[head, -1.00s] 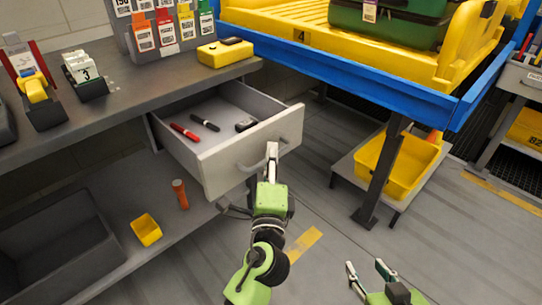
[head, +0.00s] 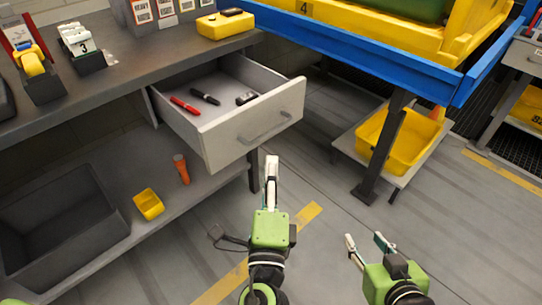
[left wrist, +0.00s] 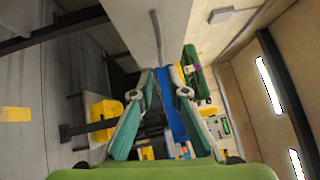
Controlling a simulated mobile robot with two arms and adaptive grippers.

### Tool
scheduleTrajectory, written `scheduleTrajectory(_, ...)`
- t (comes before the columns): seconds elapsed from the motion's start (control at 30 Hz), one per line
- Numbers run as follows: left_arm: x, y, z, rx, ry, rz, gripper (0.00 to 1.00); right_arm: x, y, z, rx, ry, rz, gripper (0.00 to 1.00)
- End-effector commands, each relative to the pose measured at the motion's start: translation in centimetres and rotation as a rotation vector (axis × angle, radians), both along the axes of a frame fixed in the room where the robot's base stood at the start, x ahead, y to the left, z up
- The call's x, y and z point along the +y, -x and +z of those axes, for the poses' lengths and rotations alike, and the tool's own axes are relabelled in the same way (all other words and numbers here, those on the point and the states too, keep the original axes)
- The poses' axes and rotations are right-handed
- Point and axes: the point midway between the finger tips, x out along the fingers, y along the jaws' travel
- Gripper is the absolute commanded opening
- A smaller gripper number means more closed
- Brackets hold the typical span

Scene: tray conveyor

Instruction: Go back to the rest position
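My left gripper (head: 271,162) hangs empty in front of the open grey drawer (head: 250,135), below and apart from its handle (head: 265,127). In the left wrist view its two fingers (left wrist: 161,75) show a gap between the tips with nothing held. My right gripper (head: 367,240) is low at the right, over the floor, with its fingers spread and empty. The drawer is pulled out of the workbench and holds a red marker (head: 185,105), a black marker (head: 205,96) and a small dark item (head: 246,98).
The blue-edged conveyor (head: 370,55) is at upper right, above a yellow bin (head: 400,145). Floor around my grippers looks clear.

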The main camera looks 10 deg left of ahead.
Motion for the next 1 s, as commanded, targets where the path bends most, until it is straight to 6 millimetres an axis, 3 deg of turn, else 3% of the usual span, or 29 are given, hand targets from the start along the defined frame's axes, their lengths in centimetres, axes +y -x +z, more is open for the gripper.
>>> scheduleTrajectory(0.63, 0.6, 0.2, -0.5, 0.015, 0.034, 0.005, 0.15, 0.0, 0.0, 0.0, 0.000, 0.000, 0.000, 0.40)
scheduleTrajectory(0.77, 2.9, 0.2, -2.7, 0.085, 0.192, 0.023, 0.15, 0.0, 0.0, 0.0, 0.000, 0.000, 0.000, 0.40)
scheduleTrajectory(1.0, 8.4, 1.3, -8.9, 0.279, 0.714, 0.088, 0.15, 0.0, 0.0, 0.0, 0.000, 0.000, 0.000, 0.40)
